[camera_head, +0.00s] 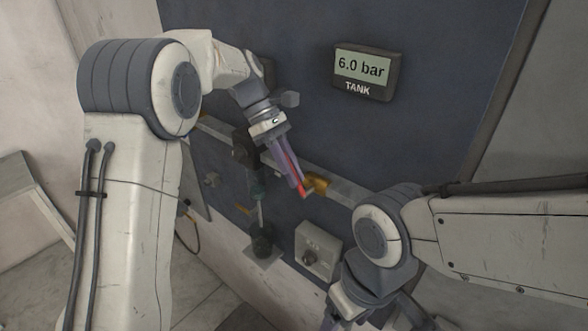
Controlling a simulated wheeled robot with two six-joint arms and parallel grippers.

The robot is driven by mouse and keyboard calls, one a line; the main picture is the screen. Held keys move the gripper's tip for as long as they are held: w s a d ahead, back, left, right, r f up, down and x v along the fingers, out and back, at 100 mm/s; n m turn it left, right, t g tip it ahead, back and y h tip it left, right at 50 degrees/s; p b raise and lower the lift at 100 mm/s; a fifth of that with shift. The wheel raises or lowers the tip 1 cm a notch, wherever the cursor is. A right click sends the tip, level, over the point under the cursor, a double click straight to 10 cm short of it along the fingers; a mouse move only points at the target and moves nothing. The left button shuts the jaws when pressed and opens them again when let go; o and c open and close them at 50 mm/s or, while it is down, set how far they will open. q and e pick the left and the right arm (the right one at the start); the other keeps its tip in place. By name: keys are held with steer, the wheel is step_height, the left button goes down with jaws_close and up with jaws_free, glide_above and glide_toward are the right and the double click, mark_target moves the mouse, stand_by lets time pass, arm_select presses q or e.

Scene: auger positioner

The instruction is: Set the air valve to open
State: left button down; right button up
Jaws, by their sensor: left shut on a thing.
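The air valve is a brass body (317,185) on the grey rail, with a red lever (304,191) at its left. My left gripper (298,181), with purplish fingers, reaches down from the upper left and is shut on the red lever. The fingers hide much of the lever, so its exact angle is hard to tell. The tank display (363,69) above right reads 6.0 bar. My right arm comes in from the right and bends down past the bottom edge.
The grey rail (340,187) runs across the dark blue panel (450,110). A light box with a dark knob (318,249) sits below the valve. A dark vertical device (262,243) stands left of it. My right forearm is close to the box's right side.

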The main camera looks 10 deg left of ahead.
stand_by(0.4)
arm_select(q)
steer(key=c, duration=0.8)
jaws_free()
steer(key=shift+c, duration=0.2)
steer(key=shift+w, duration=0.1)
steer(key=b+v, duration=0.1)
steer(key=v, duration=0.9)
steer(key=shift+a+r, duration=0.15)
steer(key=shift+a, duration=0.1)
